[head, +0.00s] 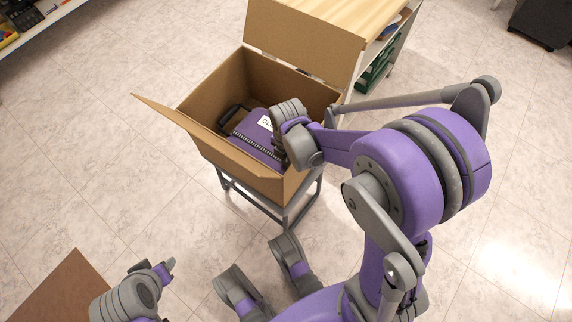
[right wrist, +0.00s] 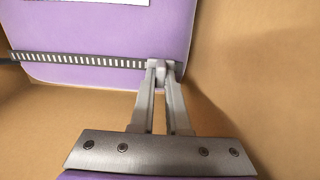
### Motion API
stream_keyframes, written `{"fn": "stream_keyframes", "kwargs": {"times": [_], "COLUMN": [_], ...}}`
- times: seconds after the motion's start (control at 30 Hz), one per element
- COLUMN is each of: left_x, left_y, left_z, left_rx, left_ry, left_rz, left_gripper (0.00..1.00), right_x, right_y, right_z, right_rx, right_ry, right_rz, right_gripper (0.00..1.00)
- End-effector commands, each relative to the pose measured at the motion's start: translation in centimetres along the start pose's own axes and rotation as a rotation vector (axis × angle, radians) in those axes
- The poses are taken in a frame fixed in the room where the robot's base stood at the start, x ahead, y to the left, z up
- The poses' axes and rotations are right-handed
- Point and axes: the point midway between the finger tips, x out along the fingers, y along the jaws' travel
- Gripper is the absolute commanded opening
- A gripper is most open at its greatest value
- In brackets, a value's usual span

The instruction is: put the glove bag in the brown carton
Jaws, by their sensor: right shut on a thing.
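The glove bag (head: 249,127) is purple with a white label, a dark zip and a black handle. It lies inside the open brown carton (head: 222,88), below the rim as far as I can see. My right gripper (right wrist: 162,76) is shut on the glove bag (right wrist: 100,38) near the end of its zip. In the head view the right wrist reaches over the carton's right side and hides part of the bag. My left gripper (head: 168,268) is at the lower left, away from the carton; its jaw opening is unclear.
The carton stands on a grey metal stand (head: 284,212). Its flaps are folded outward, one on the left (head: 170,118) and one at the back (head: 305,40). A wood-topped shelf (head: 372,14) is close behind. A brown surface (head: 62,292) is at lower left. The floor between is clear.

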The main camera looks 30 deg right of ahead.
Motion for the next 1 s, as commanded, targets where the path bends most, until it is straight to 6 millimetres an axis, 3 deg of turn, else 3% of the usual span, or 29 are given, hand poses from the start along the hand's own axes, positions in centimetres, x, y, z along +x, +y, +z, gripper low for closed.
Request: {"fn": "stream_keyframes", "kwargs": {"times": [0.3,0.63,0.67,0.8,1.0], "left_x": [1.6,1.8,1.8,1.7,1.7], "left_y": [0.0,0.0,0.0,0.0,0.0], "left_z": [0.4,0.4,0.4,0.4,0.4], "left_rx": [0.0,0.0,0.0,0.0,0.0], "left_ry": [-0.004,-0.004,-0.004,-0.004,-0.004], "left_rz": [0.0,0.0,0.0,0.0,0.0], "left_gripper": [0.45,0.45,0.45,0.45,0.45], "right_x": [4.0,4.3,4.2,4.2,4.2], "right_y": [0.0,0.0,0.0,0.0,0.0], "right_z": [0.0,0.0,0.0,0.0,0.0], "right_rx": [0.0,0.0,0.0,0.0,0.0], "right_ry": [0.0,0.0,0.0,0.0,0.0], "right_rz": [0.001,0.0,0.0,0.0,0.0], "right_gripper": [0.0,0.0,0.17,0.42,0.44]}}
